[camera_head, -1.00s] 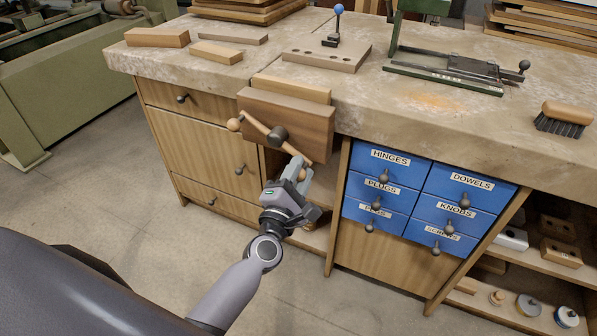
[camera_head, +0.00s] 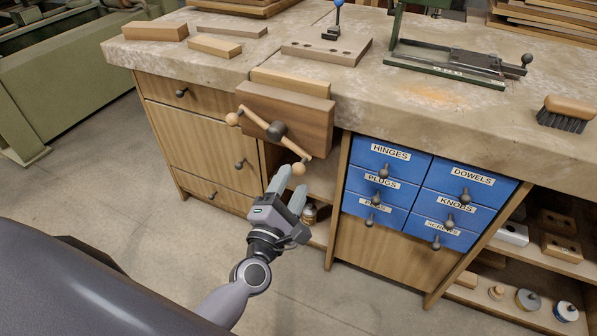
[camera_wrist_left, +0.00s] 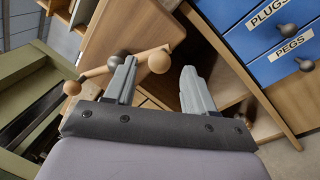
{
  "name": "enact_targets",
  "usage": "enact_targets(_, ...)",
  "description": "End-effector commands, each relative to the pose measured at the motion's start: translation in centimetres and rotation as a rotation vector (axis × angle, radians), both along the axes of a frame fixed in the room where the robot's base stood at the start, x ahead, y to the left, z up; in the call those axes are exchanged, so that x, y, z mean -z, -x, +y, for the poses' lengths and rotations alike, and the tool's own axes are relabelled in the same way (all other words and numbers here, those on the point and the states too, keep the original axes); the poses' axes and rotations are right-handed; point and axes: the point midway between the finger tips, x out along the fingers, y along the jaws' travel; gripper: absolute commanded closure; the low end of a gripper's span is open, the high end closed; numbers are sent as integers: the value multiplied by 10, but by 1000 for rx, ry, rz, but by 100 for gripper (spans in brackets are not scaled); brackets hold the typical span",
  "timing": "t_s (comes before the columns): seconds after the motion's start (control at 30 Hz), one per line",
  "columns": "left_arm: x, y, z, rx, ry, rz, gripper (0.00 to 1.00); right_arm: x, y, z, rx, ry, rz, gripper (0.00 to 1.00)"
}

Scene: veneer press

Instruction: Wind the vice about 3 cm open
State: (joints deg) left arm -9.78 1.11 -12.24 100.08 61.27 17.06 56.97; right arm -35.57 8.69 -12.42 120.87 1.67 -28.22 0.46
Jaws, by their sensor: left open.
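The vice has a brown wooden front jaw (camera_head: 295,112) on the front edge of the workbench. A dark round hub (camera_head: 276,130) sits on its face, with a wooden bar handle (camera_head: 254,120) through it. The bar slants down to the right, with a ball knob at each end; the lower knob (camera_head: 299,169) is nearest my gripper. My left gripper (camera_head: 286,180) is open and empty, just below and left of that knob. In the left wrist view the knob (camera_wrist_left: 159,61) lies beyond and between the open fingers (camera_wrist_left: 158,85). My right gripper is not in view.
Blue labelled drawers (camera_head: 382,170) with dark knobs stand right of the vice. Wooden cabinet doors (camera_head: 208,142) are on the left. Wood blocks (camera_head: 155,31), a drilled board (camera_head: 326,51) and a brush (camera_head: 568,113) lie on the benchtop. Floor in front is clear.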

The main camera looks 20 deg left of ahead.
Motion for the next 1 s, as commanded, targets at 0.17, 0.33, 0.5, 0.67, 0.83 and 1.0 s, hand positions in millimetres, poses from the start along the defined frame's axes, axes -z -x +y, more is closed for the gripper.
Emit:
enact_targets(0.17,2,16,0,-1,-1,0,45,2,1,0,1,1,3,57)
enact_targets(0.33,2,20,0,-3,0,-1,45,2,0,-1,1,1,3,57)
enact_targets(0.5,2,20,0,-3,-1,-2,45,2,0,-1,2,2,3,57)
enact_targets(0.67,2,20,0,-3,-1,-2,45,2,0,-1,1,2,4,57)
enact_targets(0.83,4,23,-3,13,-57,7,45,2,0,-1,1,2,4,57)
enact_targets(1.0,17,46,-25,123,-448,58,45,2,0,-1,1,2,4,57)
